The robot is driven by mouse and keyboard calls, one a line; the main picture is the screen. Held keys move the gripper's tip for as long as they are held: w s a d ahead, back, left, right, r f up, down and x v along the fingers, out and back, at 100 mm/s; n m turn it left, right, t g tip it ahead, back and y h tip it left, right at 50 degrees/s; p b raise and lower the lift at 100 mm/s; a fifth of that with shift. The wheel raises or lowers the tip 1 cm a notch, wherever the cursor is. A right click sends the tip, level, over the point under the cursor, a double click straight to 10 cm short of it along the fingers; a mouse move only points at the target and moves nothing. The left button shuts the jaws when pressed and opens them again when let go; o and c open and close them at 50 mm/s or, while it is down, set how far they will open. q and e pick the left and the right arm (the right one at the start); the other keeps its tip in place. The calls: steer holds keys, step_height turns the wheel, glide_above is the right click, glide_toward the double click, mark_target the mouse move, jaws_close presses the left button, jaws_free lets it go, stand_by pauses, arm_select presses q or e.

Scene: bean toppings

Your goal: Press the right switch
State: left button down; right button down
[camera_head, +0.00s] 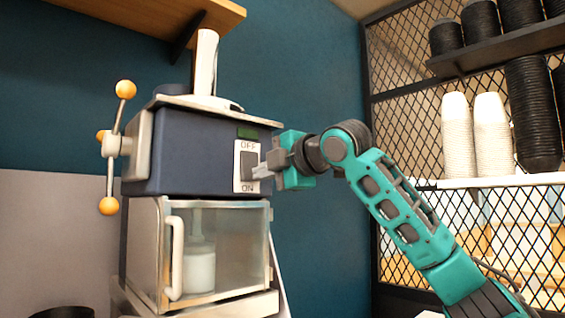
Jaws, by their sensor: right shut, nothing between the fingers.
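A dark blue machine (190,150) stands at the left centre. On the right of its front is a white plate marked OFF at the top and ON at the bottom, with a grey switch (248,160) on it. My right gripper (262,171) is shut and empty. Its fingertips are at the lower part of the switch, near the ON mark, and hide some of it. I cannot tell whether they touch it. My left gripper is not in view.
Below the switch is a glass-door compartment (235,245) with a white handle and a container inside. A lever with orange knobs (126,89) sticks out left. A wire-mesh rack with white cups (458,140) and black cups stands at the right.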

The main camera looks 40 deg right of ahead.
steer(key=shift+w+f, duration=0.1)
steer(key=shift+w, duration=0.6)
steer(key=shift+w+f+t+b, duration=0.1)
steer(key=shift+w+t+b, duration=0.15)
steer(key=shift+t+b, duration=0.4)
